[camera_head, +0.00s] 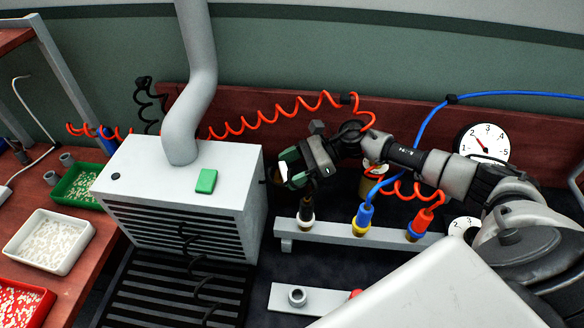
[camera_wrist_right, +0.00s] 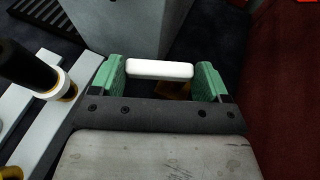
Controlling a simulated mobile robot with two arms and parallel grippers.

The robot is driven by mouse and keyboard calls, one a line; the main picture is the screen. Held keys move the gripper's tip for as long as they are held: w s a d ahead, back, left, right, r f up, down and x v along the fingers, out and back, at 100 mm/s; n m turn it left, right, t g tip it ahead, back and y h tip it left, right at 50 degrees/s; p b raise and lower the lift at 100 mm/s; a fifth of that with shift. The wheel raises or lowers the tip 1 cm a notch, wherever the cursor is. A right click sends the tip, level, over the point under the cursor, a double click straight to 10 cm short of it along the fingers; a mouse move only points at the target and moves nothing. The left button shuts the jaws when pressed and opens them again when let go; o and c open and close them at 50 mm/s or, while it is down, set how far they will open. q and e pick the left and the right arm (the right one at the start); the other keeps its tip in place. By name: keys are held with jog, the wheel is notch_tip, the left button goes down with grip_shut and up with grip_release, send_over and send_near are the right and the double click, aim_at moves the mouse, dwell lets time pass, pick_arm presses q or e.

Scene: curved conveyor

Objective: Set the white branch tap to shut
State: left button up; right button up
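The white tap handle (camera_wrist_right: 160,69) is a short rounded bar lying crosswise between the green fingertips of my right gripper (camera_wrist_right: 160,82) in the wrist view. Its ends come close to both fingers; I cannot tell whether they touch. A bit of brass shows below it, and the rest of the tap is hidden. In the head view, my right gripper (camera_head: 292,168) is at the right side of the vented box, its fingers apart around the white handle (camera_head: 283,171). My left gripper is not in view.
A light vented box (camera_head: 180,185) stands left of the gripper. A grey rail (camera_head: 335,232) holds black-white, blue-yellow and red couplings in front. Red coiled hoses and a blue hose hang behind. Two gauges (camera_head: 483,143) are at the right. Trays of pellets (camera_head: 50,240) lie left.

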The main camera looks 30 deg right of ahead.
jog(key=shift+c, duration=1.4)
jog(key=m+t, duration=0.1)
jog(key=m+t+h+p, duration=0.1)
jog(key=shift+s+a+r+m+t, duration=0.1)
jog(key=shift+s+a+m+t, duration=0.1)
jog(key=shift+a+m+t, duration=0.15)
jog(key=shift+a+m+t+h+p, duration=0.15)
jog(key=shift+m+t+h+p, duration=0.35)
jog(key=shift+m+t+p, duration=0.35)
jog(key=shift+w+a, duration=0.1)
jog(key=shift+t, duration=0.3)
jog(key=o, duration=0.9)
